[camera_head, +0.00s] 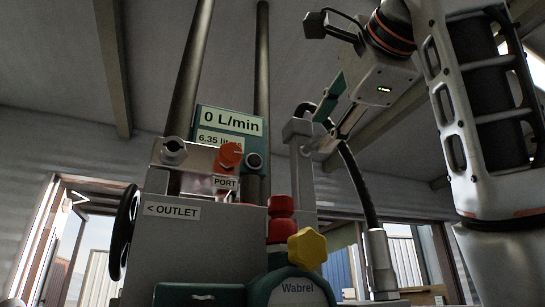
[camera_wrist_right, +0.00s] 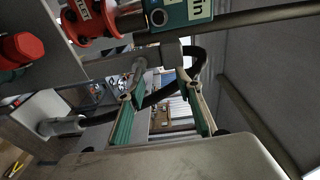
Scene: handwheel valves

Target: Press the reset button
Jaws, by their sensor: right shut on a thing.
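The meter (camera_head: 231,125) reads 0 L/min and stands above the grey machine. A round dark button with a pale ring (camera_head: 254,161) sits at its lower right corner; its label is not readable. The same button (camera_wrist_right: 158,18) shows at the top of the right wrist view. My right gripper (camera_head: 332,118) is to the right of the meter, apart from the button. My left gripper is not in view.
An orange-red knob (camera_head: 230,155) sits just left of the button, above the PORT label. A grey upright bracket (camera_head: 302,165) stands between the meter and my right gripper. A yellow knob (camera_head: 307,248), red fittings (camera_head: 281,218) and a black handwheel (camera_head: 122,232) are lower down.

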